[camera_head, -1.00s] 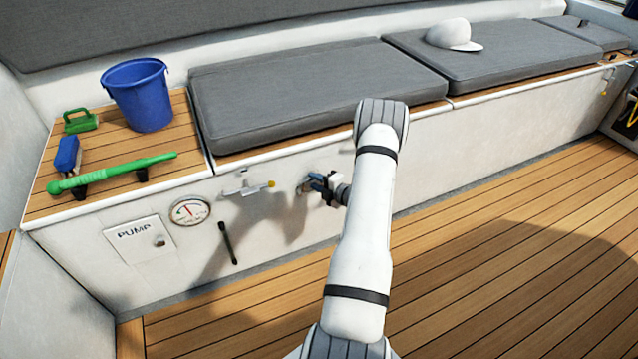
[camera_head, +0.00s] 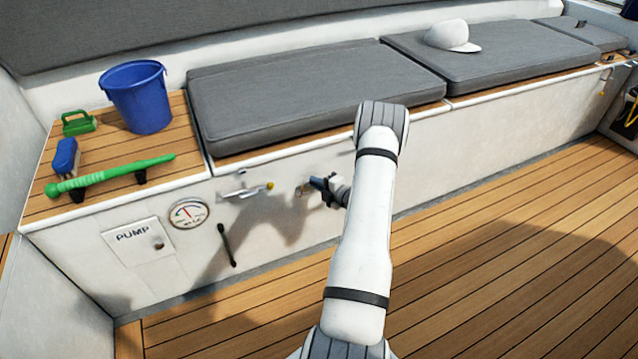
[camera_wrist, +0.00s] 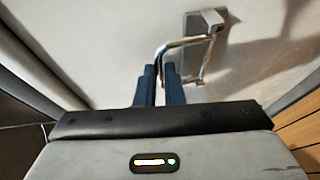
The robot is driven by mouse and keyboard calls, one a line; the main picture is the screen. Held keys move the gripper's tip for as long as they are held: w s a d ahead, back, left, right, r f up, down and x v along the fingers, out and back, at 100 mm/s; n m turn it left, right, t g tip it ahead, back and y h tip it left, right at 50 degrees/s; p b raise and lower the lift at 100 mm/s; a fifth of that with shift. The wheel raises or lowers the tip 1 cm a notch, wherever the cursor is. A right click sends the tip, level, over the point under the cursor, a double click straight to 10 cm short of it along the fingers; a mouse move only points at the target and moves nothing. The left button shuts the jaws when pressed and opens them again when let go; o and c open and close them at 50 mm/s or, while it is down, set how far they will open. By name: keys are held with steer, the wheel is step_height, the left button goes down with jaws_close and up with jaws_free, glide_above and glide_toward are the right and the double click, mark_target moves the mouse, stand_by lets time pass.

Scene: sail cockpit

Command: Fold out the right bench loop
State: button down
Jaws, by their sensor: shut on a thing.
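The bench loop (camera_wrist: 183,42) is a bent chrome bar hinged on a small metal bracket (camera_wrist: 207,20) on the pale bench front. In the wrist view its curved left end runs down to my gripper (camera_wrist: 159,72), between the two dark blue fingertips. My gripper is shut on that end. The loop appears to stand out from the panel, but the exact angle is hard to judge. In the head view my gripper (camera_head: 316,184) is at the bench front, below the grey cushion, and the loop is small and mostly hidden by the fingers.
Left of my gripper are a metal latch with a yellow tip (camera_head: 250,190), a black handle (camera_head: 226,245), a round gauge (camera_head: 189,214) and the PUMP panel (camera_head: 138,246). The bench top (camera_head: 185,118) overhangs above. The wooden floor (camera_head: 480,250) is clear.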

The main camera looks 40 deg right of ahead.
steer(key=shift+s+a+f+n+t+y+b, duration=0.25)
steer(key=shift+s+f+n+t+y+b, duration=0.35)
steer(key=shift+t+b, duration=0.75)
steer(key=shift+s+a+f+n+t+y+b, duration=0.3)
steer(key=shift+s+f+n+t+b, duration=0.35)
steer(key=shift+t+b, duration=0.65)
steer(key=shift+s+a+f+n+t+y+b, duration=0.4)
steer(key=shift+n+t+b, duration=0.5)
steer(key=shift+b, duration=0.75)
steer(key=shift+d+f+t, duration=0.1)
steer(key=shift+d+t, duration=0.05)
steer(key=shift+t, duration=0.1)
